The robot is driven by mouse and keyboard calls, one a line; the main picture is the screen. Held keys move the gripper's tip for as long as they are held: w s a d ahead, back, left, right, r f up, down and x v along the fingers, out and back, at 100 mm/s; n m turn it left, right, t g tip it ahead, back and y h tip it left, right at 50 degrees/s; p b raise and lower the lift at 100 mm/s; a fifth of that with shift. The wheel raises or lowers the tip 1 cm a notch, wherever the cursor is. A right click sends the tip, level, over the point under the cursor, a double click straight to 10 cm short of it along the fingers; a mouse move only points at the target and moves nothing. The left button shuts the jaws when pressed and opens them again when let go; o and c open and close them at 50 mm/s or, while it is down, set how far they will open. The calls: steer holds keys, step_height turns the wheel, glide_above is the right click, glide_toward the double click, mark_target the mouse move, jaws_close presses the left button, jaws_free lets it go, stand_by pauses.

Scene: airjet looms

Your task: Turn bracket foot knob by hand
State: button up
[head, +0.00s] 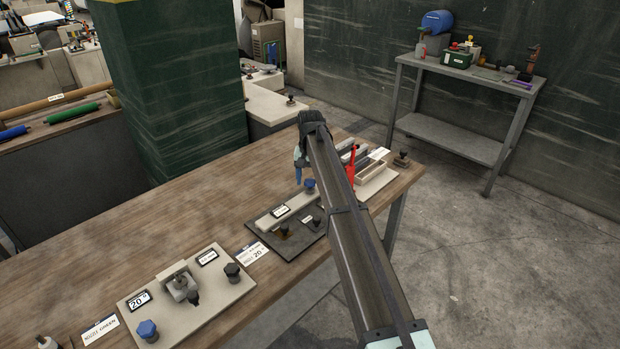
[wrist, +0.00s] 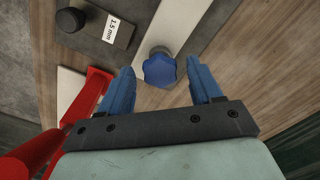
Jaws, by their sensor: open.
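A blue lobed knob (wrist: 160,70) on a dark round collar stands at the end of a light grey bar (wrist: 187,22). The same knob (head: 309,184) shows in the head view at the back of a dark plate (head: 262,238). My gripper (wrist: 160,74) is open, with one blue finger on each side of the knob in the picture. Gaps show on both sides, and I see no contact. In the head view my gripper (head: 298,172) is beside the knob, partly hidden by my arm. No label naming the bracket foot knob is readable.
A red upright part (head: 350,166) stands close to the gripper, also at left in the wrist view (wrist: 38,150). A dark block labelled 1.5 mm (wrist: 104,28) lies near the bar. A beige fixture plate (head: 215,288) sits at the front. Bare wooden bench (head: 190,228) lies left.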

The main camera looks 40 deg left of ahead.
steer(key=shift+r, duration=0.15)
steer(key=shift+r, duration=2.85)
